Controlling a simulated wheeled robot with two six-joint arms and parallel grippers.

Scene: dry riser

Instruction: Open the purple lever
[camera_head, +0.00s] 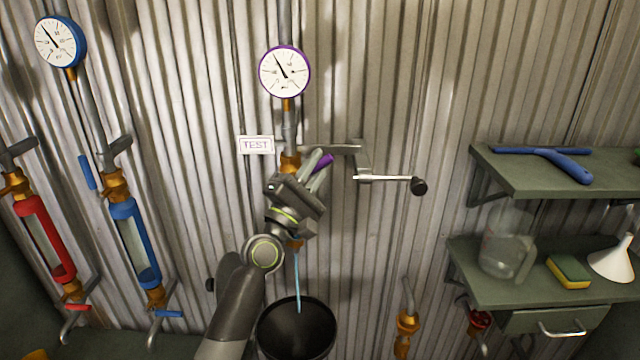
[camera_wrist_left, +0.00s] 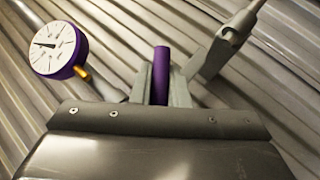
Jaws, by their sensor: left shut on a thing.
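The purple lever (camera_head: 323,161) sits on the middle pipe, just below the TEST sign (camera_head: 255,145). My left gripper (camera_head: 318,168) is shut on it. In the left wrist view the purple lever (camera_wrist_left: 161,72) stands between the fingers (camera_wrist_left: 162,85). Its lower end is hidden behind the gripper body. A thin stream of water (camera_head: 297,280) falls from the brass outlet below my gripper into a black bucket (camera_head: 297,330). My right gripper is not in view.
A purple-rimmed gauge (camera_head: 285,72) is above the lever. A crank handle (camera_head: 390,179) sticks out to the right. Red (camera_head: 45,235) and blue (camera_head: 134,243) sight tubes stand at left. Shelves (camera_head: 540,175) at right hold a squeegee, jug, sponge and funnel.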

